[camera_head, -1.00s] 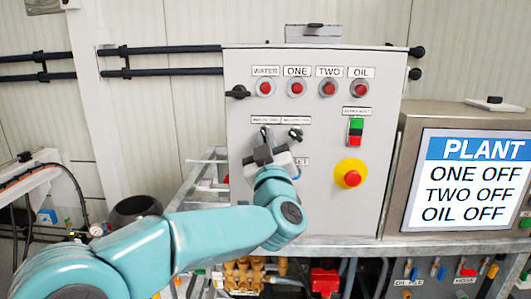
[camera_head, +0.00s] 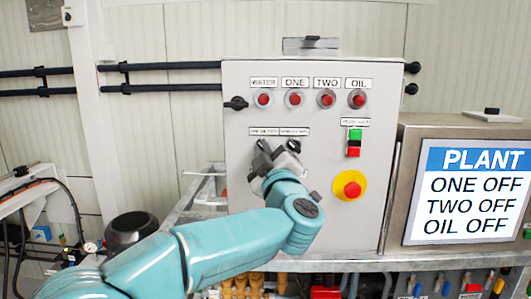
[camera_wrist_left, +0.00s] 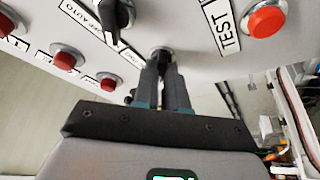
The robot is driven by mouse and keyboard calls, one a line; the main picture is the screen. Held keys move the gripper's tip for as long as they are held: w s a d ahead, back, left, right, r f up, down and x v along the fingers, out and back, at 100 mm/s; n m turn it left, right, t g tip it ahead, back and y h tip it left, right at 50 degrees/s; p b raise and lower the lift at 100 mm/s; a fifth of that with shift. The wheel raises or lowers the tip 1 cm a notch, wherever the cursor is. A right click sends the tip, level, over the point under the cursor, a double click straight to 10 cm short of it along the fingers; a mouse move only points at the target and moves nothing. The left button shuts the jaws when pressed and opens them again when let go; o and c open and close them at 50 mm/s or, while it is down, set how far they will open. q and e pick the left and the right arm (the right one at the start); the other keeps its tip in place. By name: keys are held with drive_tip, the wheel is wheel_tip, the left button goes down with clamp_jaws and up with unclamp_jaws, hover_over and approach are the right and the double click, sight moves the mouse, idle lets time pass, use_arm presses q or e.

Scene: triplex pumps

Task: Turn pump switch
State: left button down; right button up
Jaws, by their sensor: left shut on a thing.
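My left gripper (camera_head: 264,152) is at the grey control panel (camera_head: 325,225), below the left label plate. In the left wrist view its fingers (camera_wrist_left: 163,78) are shut on a small dark switch (camera_wrist_left: 161,55), most of which they hide. This is the left one of two black rotary switches in the middle of the panel. The right rotary switch (camera_head: 293,146) stands just beside the gripper; its black lever also shows in the left wrist view (camera_wrist_left: 116,17). My right gripper is not in view.
Red lamps labelled WATER, ONE, TWO, OIL (camera_head: 326,98) line the panel top. A red emergency stop (camera_head: 351,189) on yellow and a green-red button pair (camera_head: 354,143) sit right. The PLANT screen (camera_head: 466,193) reads ONE OFF, TWO OFF, OIL OFF. A TEST button (camera_wrist_left: 267,20) is near the gripper.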

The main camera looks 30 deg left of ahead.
use_arm(q)
drive_tip(key=shift+r, duration=0.15)
drive_tip(key=c, duration=1.2)
unclamp_jaws()
drive_tip(key=shift+s, duration=0.15)
drive_tip(key=shift+b+v, duration=2.25)
drive_tip(key=shift+v, duration=5.85)
